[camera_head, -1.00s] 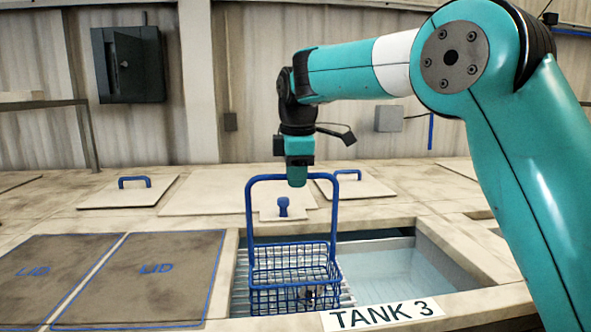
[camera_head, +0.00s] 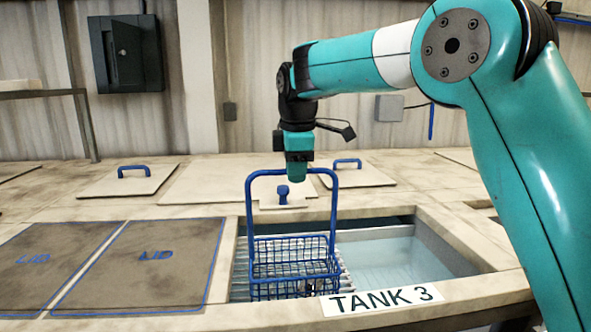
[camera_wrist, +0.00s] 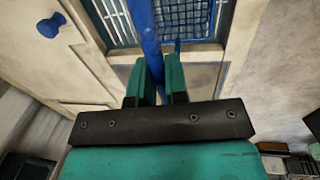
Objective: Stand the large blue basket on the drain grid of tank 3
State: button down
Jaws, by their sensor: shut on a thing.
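The large blue basket (camera_head: 292,262) is a wire basket with a tall loop handle. It hangs upright from my gripper (camera_head: 297,178), which is shut on the top bar of the handle. In the wrist view my gripper (camera_wrist: 156,82) has the blue handle between its fingers, and the basket mesh (camera_wrist: 185,15) shows beyond. The basket is inside the left part of the tank 3 opening, over the drain grid (camera_head: 242,285) of pale bars. The front rim hides the basket's underside, so I cannot tell whether it touches the grid. Open water (camera_head: 400,262) lies to the right.
The TANK 3 label (camera_head: 383,300) is on the front rim. Pale covers with blue handles (camera_head: 128,182) lie behind the opening. The counter between them is flat.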

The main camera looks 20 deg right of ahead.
jog(key=c, duration=1.1)
grip_release()
jog(key=shift+f, duration=0.1)
jog(key=shift+o, duration=0.2)
jog(key=shift+f, duration=0.1)
notch_tip(320, 180, up, 17)
jog(key=s+p, duration=0.2)
jog(key=p, duration=0.7)
jog(key=shift+s+a+r, duration=0.2)
jog(key=shift+s, duration=0.1)
